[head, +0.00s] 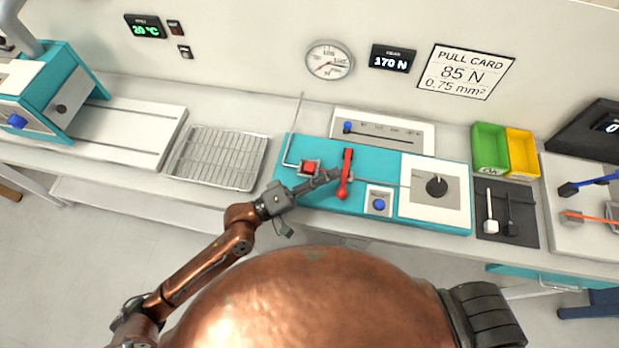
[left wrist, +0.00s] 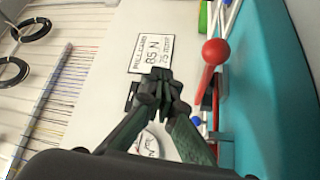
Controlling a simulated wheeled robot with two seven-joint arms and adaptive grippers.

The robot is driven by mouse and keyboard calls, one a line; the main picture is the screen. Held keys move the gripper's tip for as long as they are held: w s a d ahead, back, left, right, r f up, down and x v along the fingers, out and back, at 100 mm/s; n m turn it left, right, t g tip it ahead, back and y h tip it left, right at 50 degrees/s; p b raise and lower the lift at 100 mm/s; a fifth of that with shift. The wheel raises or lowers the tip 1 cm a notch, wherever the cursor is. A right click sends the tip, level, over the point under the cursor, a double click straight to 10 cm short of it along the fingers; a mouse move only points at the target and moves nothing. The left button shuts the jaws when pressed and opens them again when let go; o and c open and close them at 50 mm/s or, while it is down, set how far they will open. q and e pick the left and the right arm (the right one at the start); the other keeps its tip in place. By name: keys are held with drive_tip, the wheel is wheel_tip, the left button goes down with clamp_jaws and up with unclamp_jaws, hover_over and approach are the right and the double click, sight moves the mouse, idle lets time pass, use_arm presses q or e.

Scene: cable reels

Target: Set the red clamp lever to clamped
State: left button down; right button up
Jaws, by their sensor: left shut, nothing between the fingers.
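The red clamp lever (head: 346,171) stands on the teal pull-test fixture (head: 448,229). In the head view it runs from the back toward the front and ends in a red ball knob. My left gripper (head: 334,176) is shut and empty, with its fingertips close to the lever's left side. In the left wrist view the shut fingertips (left wrist: 158,84) are left of the lever's red ball knob (left wrist: 215,52), with a gap in the picture. I cannot tell from the head view whether they touch. My right gripper is out of view.
A red block (head: 310,168) and a bent metal rod are left of the lever. A blue button (head: 379,204) and a black dial (head: 436,186) are on its right. A wire rack (head: 218,158) lies left of the fixture; green (head: 490,150) and yellow (head: 522,153) bins stand right.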

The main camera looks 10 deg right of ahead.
use_arm(q)
drive_tip(key=a+f+b, duration=0.1)
drive_tip(key=a+b, duration=0.1)
drive_tip(key=w+a+f+b, duration=0.1)
drive_tip(key=a+b, duration=0.2)
drive_tip(key=a+f+b, duration=0.1)
drive_tip(key=a+b, duration=0.1)
drive_tip(key=shift+w+a+f, duration=0.2)
drive_tip(key=shift+w+a, duration=0.1)
drive_tip(key=shift+a, duration=0.1)
drive_tip(key=shift+a+b, duration=0.45)
drive_tip(key=shift+b, duration=0.2)
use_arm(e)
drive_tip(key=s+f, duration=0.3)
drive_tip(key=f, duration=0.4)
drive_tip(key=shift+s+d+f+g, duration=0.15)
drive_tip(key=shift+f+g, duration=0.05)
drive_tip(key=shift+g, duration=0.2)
use_arm(q)
drive_tip(key=shift+s+d, duration=0.1)
drive_tip(key=shift+s, duration=0.05)
